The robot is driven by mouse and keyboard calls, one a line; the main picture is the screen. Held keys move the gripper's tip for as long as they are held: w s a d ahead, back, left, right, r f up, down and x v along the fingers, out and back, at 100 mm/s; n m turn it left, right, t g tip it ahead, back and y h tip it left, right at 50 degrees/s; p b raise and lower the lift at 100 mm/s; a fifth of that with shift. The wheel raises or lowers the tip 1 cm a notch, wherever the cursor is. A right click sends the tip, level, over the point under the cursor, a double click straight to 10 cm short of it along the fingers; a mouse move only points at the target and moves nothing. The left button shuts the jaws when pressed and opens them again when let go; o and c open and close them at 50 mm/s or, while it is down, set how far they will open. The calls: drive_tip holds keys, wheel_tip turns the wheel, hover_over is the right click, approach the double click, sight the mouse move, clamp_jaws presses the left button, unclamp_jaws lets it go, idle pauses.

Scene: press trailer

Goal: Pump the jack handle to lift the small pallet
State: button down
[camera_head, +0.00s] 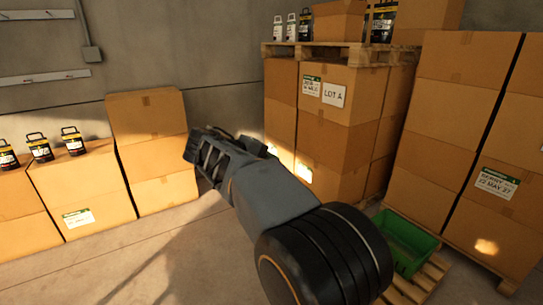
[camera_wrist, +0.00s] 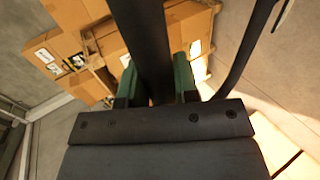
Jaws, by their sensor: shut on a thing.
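My gripper (camera_head: 212,158) is in the middle of the head view, in front of the stacked cartons; my arm hides much of what is behind it. In the wrist view, the green fingers of my gripper (camera_wrist: 157,84) are shut on a thick dark bar, which appears to be the jack handle (camera_wrist: 145,38). The bar runs up out of the top of that picture. A low wooden pallet (camera_head: 424,284) holding a green crate (camera_head: 405,243) stands at the lower right of the head view, partly hidden by my arm. I cannot tell whether it is raised off the floor.
A tall carton stack (camera_head: 325,120) bears another pallet (camera_head: 340,52) with cans and a box. Another carton stack (camera_head: 480,120) stands at the right. Lower cartons (camera_head: 80,186) with cans line the left wall. Floor (camera_head: 150,260) is open at the lower left. A thin curved dark bar (camera_wrist: 246,50) passes beside the fingers.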

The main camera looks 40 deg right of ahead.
drive_tip(key=d+r+p, duration=0.1)
drive_tip(key=d+p, duration=0.1)
drive_tip(key=d, duration=0.8)
drive_tip(key=s+d+r+p, duration=0.1)
drive_tip(key=d, duration=1)
drive_tip(key=shift+s+r+p, duration=0.2)
drive_tip(key=shift+r+p, duration=0.1)
drive_tip(key=shift+p, duration=0.1)
drive_tip(key=shift+a, duration=0.1)
